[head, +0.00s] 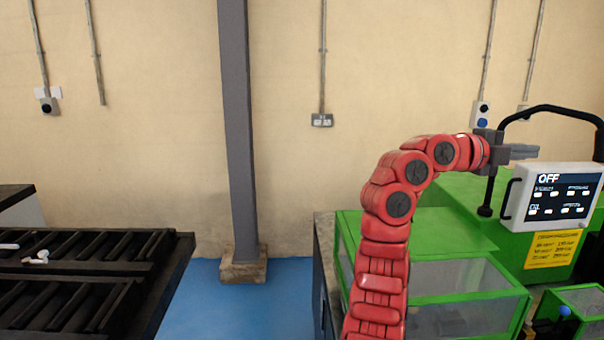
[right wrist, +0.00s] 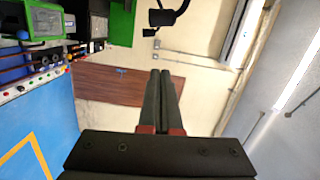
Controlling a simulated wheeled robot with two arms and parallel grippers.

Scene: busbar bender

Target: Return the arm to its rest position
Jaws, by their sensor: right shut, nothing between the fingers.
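My right arm (head: 382,250) is red and rises from the bottom of the head view, then bends to the right. My right gripper (head: 525,151) is at its end, held up in the air in front of the green machine (head: 425,232), just left of and above its control panel (head: 552,194). The panel screen reads OFF. In the right wrist view the two dark fingers (right wrist: 160,85) lie together, shut, with nothing between them. I cannot tell from the head view whether the gripper touches the panel's mount. My left gripper is not in view.
A black slatted rack (head: 85,265) stands at the left with small white items on it. A grey column (head: 238,130) stands by the wall. Blue floor (head: 225,305) is clear between rack and machine. A black curved handle (head: 550,110) rises behind the panel.

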